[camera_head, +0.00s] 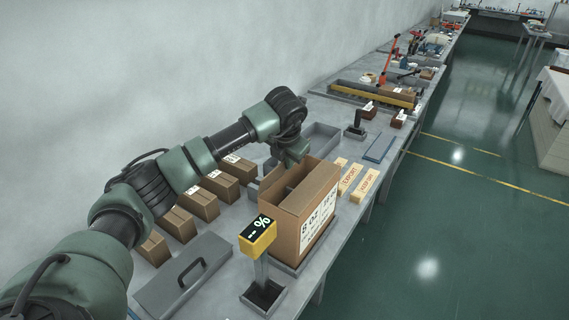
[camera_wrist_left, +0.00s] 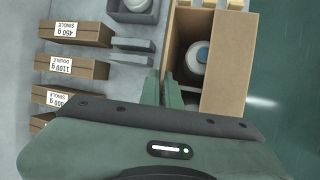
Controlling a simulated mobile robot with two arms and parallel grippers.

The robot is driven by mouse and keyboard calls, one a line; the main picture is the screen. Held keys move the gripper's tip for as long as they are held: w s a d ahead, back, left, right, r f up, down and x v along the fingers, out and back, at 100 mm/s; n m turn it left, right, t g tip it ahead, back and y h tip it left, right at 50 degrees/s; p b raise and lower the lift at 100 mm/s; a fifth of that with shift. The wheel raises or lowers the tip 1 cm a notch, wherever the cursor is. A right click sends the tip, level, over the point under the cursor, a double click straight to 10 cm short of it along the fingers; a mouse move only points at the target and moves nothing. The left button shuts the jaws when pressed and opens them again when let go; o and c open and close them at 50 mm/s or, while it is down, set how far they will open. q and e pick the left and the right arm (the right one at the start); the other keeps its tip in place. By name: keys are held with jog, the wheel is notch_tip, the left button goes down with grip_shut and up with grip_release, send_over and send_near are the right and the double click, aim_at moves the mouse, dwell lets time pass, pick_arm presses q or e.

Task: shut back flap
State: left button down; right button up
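A brown cardboard box (camera_head: 290,222) with a printed white label stands on the bench with its top open. In the left wrist view the box's broad brown panel (camera_wrist_left: 229,65) lies to the right of the opening, and a round white and blue item (camera_wrist_left: 197,58) shows inside. I cannot tell which panel is the back flap. My left gripper (camera_head: 293,163) is at the box's far left top edge. In the left wrist view its two green fingertips (camera_wrist_left: 162,88) are close together at the box's left edge; whether they hold the wall is unclear. My right gripper is out of view.
Several small labelled cartons (camera_head: 221,184) line the wall side. A yellow scale display (camera_head: 257,234) stands close in front of the box, beside a grey case with a handle (camera_head: 184,277). Wooden export blocks (camera_head: 350,177) lie right of the box. A grey tray (camera_head: 318,138) sits behind.

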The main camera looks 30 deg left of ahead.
pick_arm(q)
jog(key=shift+d+y+b, duration=0.25)
jog(key=shift+y+b, duration=0.1)
jog(key=shift+y, duration=0.15)
jog(key=c, duration=1.6)
grip_release()
jog(key=shift+c, duration=0.2)
jog(key=shift+s+d+r, duration=0.15)
jog(key=shift+d+r, duration=0.05)
jog(key=shift+r, duration=0.1)
jog(key=b+v, duration=0.2)
jog(key=v, duration=0.5)
jog(key=shift+s, duration=0.15)
